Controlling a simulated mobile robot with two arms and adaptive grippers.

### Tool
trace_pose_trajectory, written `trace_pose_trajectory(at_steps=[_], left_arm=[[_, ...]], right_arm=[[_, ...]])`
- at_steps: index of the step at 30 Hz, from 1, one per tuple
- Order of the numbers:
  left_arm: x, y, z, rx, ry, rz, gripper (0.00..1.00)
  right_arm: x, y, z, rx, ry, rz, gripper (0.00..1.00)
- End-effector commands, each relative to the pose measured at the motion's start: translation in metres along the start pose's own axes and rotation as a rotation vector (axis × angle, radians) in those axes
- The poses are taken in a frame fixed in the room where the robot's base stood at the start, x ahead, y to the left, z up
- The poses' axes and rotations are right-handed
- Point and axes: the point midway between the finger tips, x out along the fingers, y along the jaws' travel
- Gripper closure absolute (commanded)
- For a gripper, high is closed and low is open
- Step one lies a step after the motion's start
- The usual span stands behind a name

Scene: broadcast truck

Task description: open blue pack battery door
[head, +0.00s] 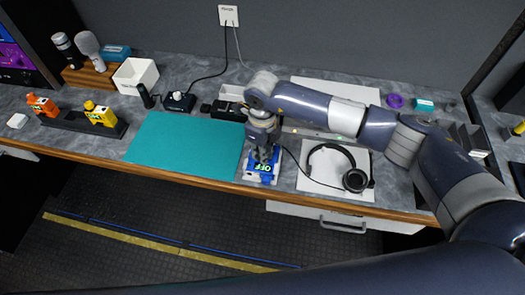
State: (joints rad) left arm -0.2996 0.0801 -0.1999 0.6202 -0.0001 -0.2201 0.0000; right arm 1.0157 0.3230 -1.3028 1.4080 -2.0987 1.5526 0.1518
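The blue pack (262,169) lies near the counter's front edge, just right of the teal mat. A dark label with green letters reading "OFF" shows on it. My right gripper (263,153) points down directly over the pack, at or very close to its top. The fingers hide part of the pack, and I cannot tell whether they touch it or how far apart they are. The battery door cannot be made out at this size. My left gripper is not in view.
The teal mat (187,145) is bare. Headphones (340,165) lie on a white sheet right of the pack. An orange pack (42,104) and a yellow pack (100,114) stand in a dark holder (75,121) at left. A white bin (135,76) stands behind.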

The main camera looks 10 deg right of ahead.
Motion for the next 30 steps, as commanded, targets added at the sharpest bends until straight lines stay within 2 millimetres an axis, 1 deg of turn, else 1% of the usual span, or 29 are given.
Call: trace_pose_trajectory(at_steps=[5,11,14,21,30], left_arm=[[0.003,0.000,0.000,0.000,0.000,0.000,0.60],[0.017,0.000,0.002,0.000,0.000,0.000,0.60],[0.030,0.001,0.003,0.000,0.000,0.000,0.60],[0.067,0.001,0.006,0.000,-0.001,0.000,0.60],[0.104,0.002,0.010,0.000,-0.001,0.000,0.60]], right_arm=[[0.000,-0.001,0.000,0.004,0.003,0.010,1.00],[-0.001,-0.004,0.002,0.007,0.028,0.067,1.00],[-0.002,-0.007,0.003,0.008,0.050,0.123,1.00],[-0.008,-0.014,0.007,0.008,0.117,0.287,1.00],[-0.016,-0.021,0.009,0.006,0.179,0.436,1.00]])
